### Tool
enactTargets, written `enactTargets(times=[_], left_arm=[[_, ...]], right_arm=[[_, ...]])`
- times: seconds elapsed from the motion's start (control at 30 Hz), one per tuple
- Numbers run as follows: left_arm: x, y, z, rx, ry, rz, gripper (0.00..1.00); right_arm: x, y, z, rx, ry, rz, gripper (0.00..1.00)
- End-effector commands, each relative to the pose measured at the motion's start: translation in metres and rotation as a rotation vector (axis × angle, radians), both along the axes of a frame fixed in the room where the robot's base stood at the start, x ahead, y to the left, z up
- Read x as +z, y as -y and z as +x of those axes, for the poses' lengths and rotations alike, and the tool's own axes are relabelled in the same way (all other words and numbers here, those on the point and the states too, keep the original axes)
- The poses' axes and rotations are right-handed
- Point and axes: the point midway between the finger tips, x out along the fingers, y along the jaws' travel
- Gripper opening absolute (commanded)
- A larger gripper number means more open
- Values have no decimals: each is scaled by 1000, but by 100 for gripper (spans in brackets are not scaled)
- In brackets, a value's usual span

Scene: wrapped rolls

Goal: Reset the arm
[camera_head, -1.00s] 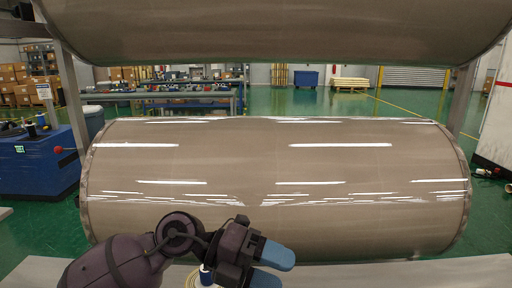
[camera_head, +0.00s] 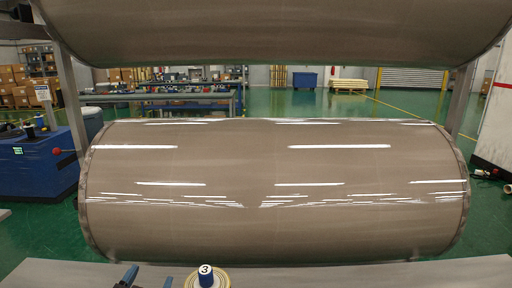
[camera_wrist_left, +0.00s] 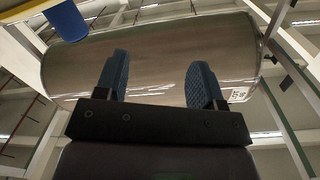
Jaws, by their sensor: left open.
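My left gripper (camera_head: 148,279) shows only by its blue fingertips at the bottom edge of the head view, left of a small roll (camera_head: 206,277) with a dark blue core marked 3. In the left wrist view its two blue fingers (camera_wrist_left: 158,72) stand apart with nothing between them. The big wrapped roll (camera_wrist_left: 160,60) lies beyond the fingers there. In the head view this wrapped roll (camera_head: 270,185) lies on its side across the middle, clear of the gripper. My right gripper is in neither view.
A grey table edge (camera_head: 340,275) runs along the bottom. A second wrapped roll (camera_head: 270,30) hangs across the top, between metal posts (camera_head: 68,90). A blue machine (camera_head: 35,165) stands at left. A blue object (camera_wrist_left: 66,20) shows at the wrist view's upper left.

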Motion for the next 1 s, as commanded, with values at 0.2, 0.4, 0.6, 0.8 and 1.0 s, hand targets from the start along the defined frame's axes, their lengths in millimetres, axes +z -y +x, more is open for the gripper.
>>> enactTargets(times=[0.2,0.4,0.6,0.8,1.0], left_arm=[[-86,-49,-66,196,-460,-94,63],[-132,-66,-127,271,-775,-145,63],[-154,-71,-172,296,-974,-176,63],[-166,-72,-208,303,-1124,-201,63],[-174,-71,-229,298,-1211,-218,63]], right_arm=[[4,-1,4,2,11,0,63],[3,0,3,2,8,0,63],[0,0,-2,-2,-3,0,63],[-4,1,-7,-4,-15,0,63],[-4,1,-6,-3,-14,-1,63]])
